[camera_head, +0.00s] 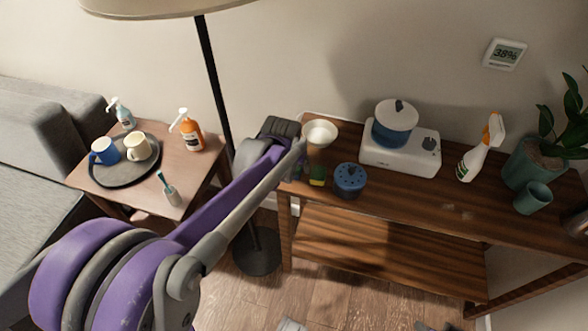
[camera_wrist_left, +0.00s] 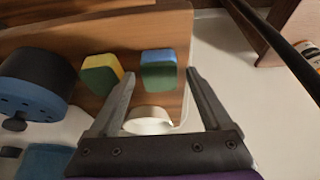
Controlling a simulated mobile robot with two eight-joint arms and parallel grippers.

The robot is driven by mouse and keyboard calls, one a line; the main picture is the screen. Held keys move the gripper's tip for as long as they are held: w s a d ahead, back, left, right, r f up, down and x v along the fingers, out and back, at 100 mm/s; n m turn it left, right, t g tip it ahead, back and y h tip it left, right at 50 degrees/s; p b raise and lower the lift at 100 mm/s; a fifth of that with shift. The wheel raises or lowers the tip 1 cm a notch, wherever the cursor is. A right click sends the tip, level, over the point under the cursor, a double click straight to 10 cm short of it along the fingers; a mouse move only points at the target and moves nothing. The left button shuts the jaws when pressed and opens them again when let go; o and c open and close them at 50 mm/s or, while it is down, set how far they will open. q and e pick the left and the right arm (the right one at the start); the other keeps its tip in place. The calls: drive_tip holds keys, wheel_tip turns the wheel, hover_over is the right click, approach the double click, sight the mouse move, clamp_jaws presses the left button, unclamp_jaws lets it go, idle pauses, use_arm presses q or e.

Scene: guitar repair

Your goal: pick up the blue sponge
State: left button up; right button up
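The blue sponge (camera_wrist_left: 158,57), blue with a dark green side, stands on the wooden shelf top in the left wrist view. In the head view my left arm largely hides it. My left gripper (camera_wrist_left: 161,74) is open, with one finger to each side of the sponge in the picture; I see no contact. It also shows at the shelf's left end in the head view (camera_head: 290,146). A yellow and green sponge (camera_wrist_left: 101,74) stands beside the blue one, outside the left finger; it also shows in the head view (camera_head: 317,176).
A blue lidded pot (camera_head: 349,180) stands right of the sponges on the wooden shelf unit (camera_head: 420,202). A pale bowl (camera_head: 320,133) is behind them. A white appliance (camera_head: 400,155), spray bottle (camera_head: 480,148) and plant pot (camera_head: 530,165) stand farther right. A lamp pole (camera_head: 213,80) rises at left.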

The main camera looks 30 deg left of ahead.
sight(293, 168)
use_arm(q)
clamp_jaws()
idle(0.4)
wheel_tip(293, 168, up, 10)
drive_tip(key=p, duration=0.1)
drive_tip(key=shift+p, duration=0.4)
